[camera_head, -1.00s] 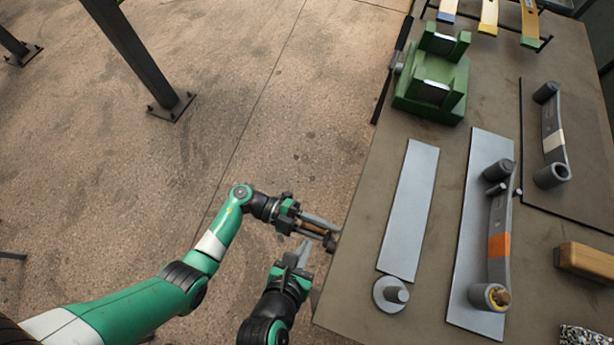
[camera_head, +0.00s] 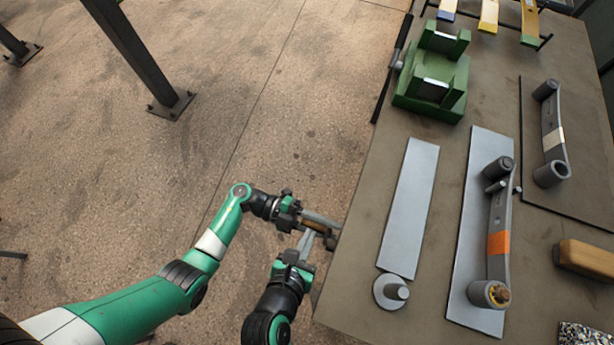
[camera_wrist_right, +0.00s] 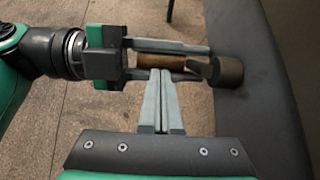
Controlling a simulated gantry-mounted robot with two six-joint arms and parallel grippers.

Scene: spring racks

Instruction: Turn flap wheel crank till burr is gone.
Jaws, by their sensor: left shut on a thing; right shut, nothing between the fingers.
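My left gripper (camera_head: 322,226) is shut around a brown rod-like piece just off the table's left edge. In the right wrist view the brown piece (camera_wrist_right: 158,62) lies between its two long fingers, with a dark grey cylinder (camera_wrist_right: 226,71) at the fingertips; I cannot tell if this is the crank. My right gripper (camera_head: 306,240) is shut and empty, its tips close by the left fingers; contact is unclear. A grey spring with an orange band (camera_head: 499,243) lies on a pale plate, with a yellow-brown piece (camera_head: 502,294) in its near eye. No burr can be made out.
The table (camera_head: 350,270) carries a pale strip (camera_head: 408,205), a grey disc with a peg (camera_head: 391,292), a green fixture (camera_head: 432,85) and another spring with a cream band (camera_head: 554,139). A wooden block (camera_head: 585,259) lies at right. Floor is open left of the table.

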